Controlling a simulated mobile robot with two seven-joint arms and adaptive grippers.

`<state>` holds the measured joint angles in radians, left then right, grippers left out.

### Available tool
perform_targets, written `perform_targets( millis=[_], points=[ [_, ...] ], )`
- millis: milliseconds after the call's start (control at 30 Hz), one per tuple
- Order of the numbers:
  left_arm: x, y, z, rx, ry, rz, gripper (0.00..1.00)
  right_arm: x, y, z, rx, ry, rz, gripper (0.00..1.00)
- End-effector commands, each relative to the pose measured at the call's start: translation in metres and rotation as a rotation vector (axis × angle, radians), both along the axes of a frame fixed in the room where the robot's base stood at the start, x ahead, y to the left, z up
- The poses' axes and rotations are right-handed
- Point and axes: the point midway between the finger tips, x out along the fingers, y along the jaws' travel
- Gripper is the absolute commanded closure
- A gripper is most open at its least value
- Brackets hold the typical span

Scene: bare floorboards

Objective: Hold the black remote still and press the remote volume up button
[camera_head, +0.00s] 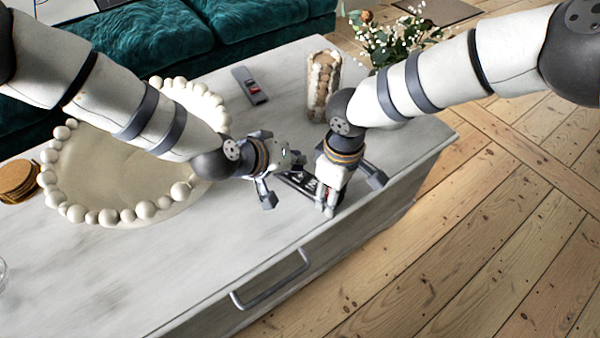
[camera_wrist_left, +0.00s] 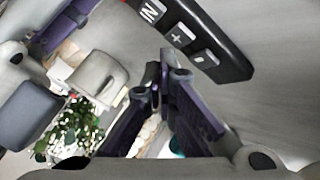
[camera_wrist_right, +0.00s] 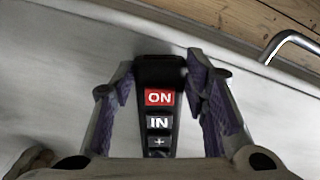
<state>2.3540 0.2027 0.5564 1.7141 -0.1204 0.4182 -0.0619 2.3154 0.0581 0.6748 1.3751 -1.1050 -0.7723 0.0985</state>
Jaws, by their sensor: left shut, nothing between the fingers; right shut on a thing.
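The black remote (camera_head: 297,182) lies on the white table near its right end, partly hidden by both grippers. My right gripper (camera_head: 328,205) comes from above and is shut on it. In the right wrist view the remote (camera_wrist_right: 158,75) is between the fingers, showing a red ON button, an IN button and a plus button. My left gripper (camera_head: 290,160) is shut and empty close beside the remote. In the left wrist view the fingertips (camera_wrist_left: 163,70) are together, below and left of the remote (camera_wrist_left: 232,65) with its IN, plus and another button.
A grey remote (camera_head: 250,86) with a red patch lies farther back. A beaded tray (camera_head: 100,165) fills the left, beside brown coasters (camera_head: 18,180). A drawer handle (camera_head: 270,285) is on the table's front.

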Motion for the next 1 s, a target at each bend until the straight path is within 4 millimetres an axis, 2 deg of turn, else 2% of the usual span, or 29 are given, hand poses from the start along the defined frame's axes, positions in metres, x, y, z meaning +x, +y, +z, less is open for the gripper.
perform_targets(
  millis=[133, 600, 1000],
  points=[
    [0.001, 0.0, 0.005, 0.0, -0.002, -0.001, 1.0, 0.0, 0.0, 0.0, 0.0, 0.0, 0.0, 0.9],
    [0.0, 0.0, 0.048, 0.0, -0.001, 0.001, 1.0, 0.0, 0.0, 0.0, 0.0, 0.0, 0.0, 0.9],
    [0.0, 0.0, 0.05, 0.0, -0.001, 0.001, 1.0, 0.0, 0.0, 0.0, 0.0, 0.0, 0.0, 0.9]
  ],
)
